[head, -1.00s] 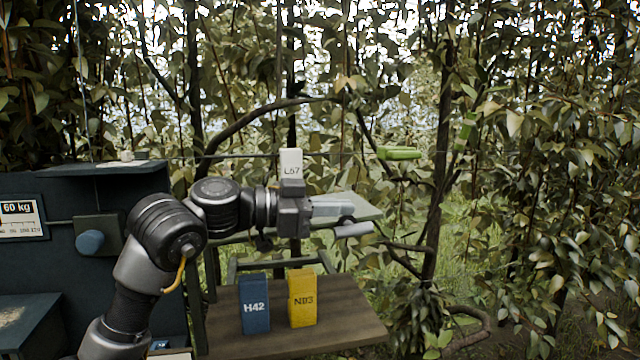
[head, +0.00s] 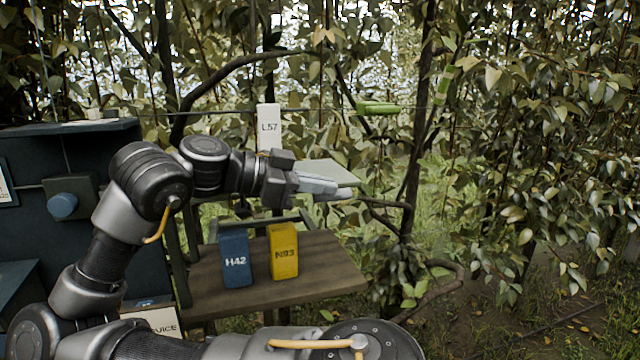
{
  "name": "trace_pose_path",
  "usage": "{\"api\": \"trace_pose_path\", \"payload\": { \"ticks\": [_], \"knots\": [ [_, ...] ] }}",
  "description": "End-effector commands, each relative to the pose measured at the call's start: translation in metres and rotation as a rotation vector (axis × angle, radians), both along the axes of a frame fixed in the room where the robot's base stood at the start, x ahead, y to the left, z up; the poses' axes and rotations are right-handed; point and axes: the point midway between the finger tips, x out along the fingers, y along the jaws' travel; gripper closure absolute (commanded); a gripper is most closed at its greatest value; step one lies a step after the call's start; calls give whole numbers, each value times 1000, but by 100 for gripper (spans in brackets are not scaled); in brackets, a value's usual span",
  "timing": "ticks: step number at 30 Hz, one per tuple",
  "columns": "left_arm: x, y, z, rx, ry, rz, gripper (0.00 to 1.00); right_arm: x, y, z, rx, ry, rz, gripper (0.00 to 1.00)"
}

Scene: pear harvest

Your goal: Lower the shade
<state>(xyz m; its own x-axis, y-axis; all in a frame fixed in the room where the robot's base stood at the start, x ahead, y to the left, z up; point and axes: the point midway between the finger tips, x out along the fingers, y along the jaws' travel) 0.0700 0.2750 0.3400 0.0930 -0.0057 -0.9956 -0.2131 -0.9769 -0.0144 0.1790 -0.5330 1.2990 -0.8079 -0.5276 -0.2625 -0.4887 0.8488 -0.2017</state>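I cannot make out a shade in the head view. A round blue knob (head: 62,206) sits on a dark block on the cabinet at the left. The gripper is well to the right of the knob. Another of my arm links crosses the bottom of the view.
A dark blue cabinet (head: 110,170) fills the left. A wooden shelf (head: 325,280) carries a blue H42 box (head: 235,262) and a yellow N93 box (head: 284,252). A white L57 box (head: 268,128) stands behind my arm. A green piece (head: 378,108) is on a wire. Branches and leaves crowd the right.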

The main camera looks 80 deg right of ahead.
Motion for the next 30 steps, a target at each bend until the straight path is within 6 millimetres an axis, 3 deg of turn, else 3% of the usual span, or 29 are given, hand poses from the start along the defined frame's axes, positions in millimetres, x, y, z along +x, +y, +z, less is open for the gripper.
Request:
{"api": "trace_pose_path", "payload": {
  "ticks": [1, 5, 11, 13, 21, 30],
  "knots": [
    [0, 0, 0, 0, 0, 0, 58, -1, 1, -5, 17, -5, -3, 100],
    [0, 0, 9, 0, 0, 0, 58, 0, 3, 6, 15, -6, -1, 100],
    [0, 0, 43, 0, 1, 0, 58, 0, 11, 47, 3, -4, 7, 100],
    [0, 1, 26, 1, -1, 0, 58, 14, 19, 39, 3, 0, 15, 100],
    [-2, 0, 9, 1, 3, 0, 58, 61, 50, 55, 0, 1, 13, 100],
    [-1, 0, 5, 0, 1, 0, 58, 81, 64, 64, -1, 0, 8, 100]
  ]
}}
